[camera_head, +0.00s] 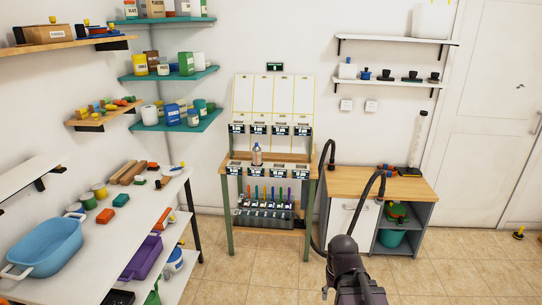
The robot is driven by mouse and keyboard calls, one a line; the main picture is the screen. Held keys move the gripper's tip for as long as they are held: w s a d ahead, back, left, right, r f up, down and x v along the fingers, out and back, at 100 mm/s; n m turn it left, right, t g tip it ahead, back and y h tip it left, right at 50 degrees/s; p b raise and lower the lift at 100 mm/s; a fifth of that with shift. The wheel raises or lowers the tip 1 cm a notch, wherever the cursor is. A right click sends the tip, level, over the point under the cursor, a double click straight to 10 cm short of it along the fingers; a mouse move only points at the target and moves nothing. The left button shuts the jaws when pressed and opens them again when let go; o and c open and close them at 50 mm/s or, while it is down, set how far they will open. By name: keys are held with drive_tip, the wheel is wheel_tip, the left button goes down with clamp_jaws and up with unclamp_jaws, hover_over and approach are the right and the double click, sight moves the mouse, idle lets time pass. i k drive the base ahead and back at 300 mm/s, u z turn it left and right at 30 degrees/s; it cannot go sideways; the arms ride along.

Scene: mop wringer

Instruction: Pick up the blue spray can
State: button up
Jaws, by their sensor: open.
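The wooden-topped cabinet (350,183) stands right of the bench. Black hose-like curves cross in front of it. Teal shelves (168,75) with bottles and cans hang at the back left. A white table (102,240) with a blue basin (45,250) fills the left. The tiled floor before the bench is clear.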

sight(256, 150)
drive_tip(key=z, duration=0.45)
drive_tip(key=i, duration=0.7)
drive_tip(key=z, duration=0.55)
drive_tip(key=i, duration=1.7)
drive_tip(key=u, duration=0.45)
drive_tip(key=i, duration=0.65)
drive_tip(key=u, duration=0.85)
drive_tip(key=i, duration=0.6)
drive_tip(key=u, duration=0.25)
